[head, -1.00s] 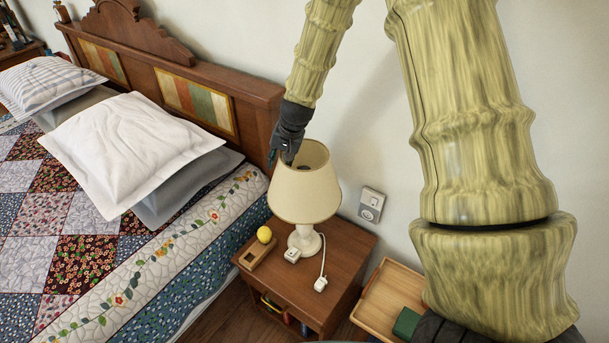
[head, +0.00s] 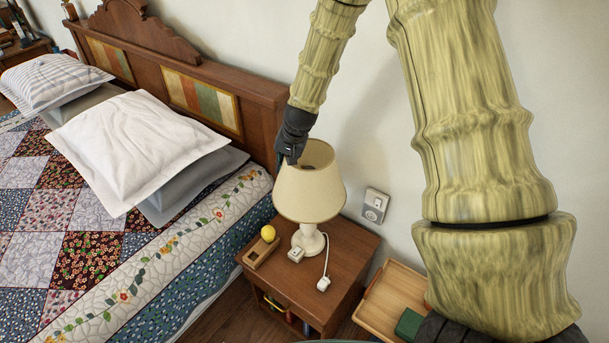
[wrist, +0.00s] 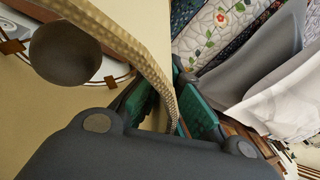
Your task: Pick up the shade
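The shade (head: 309,192) is a cream, tapered lampshade with an open top. It sits on a white lamp base (head: 309,241) on the nightstand. My gripper (head: 284,165) is at the left side of the shade's top rim, pointing down. In the wrist view the shade's rim and wall (wrist: 130,48) run between my two green-padded fingers (wrist: 167,100). The fingers are close together with the thin wall between them, one inside the shade and one outside. The exact contact of the pads is partly hidden.
The brown nightstand (head: 345,257) also holds a wooden block (head: 261,252), a yellow ball (head: 268,233) and a white plug with cord (head: 323,284). A wooden tray (head: 385,310) lies at lower right. The headboard (head: 245,92) and bed are left; the wall is behind.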

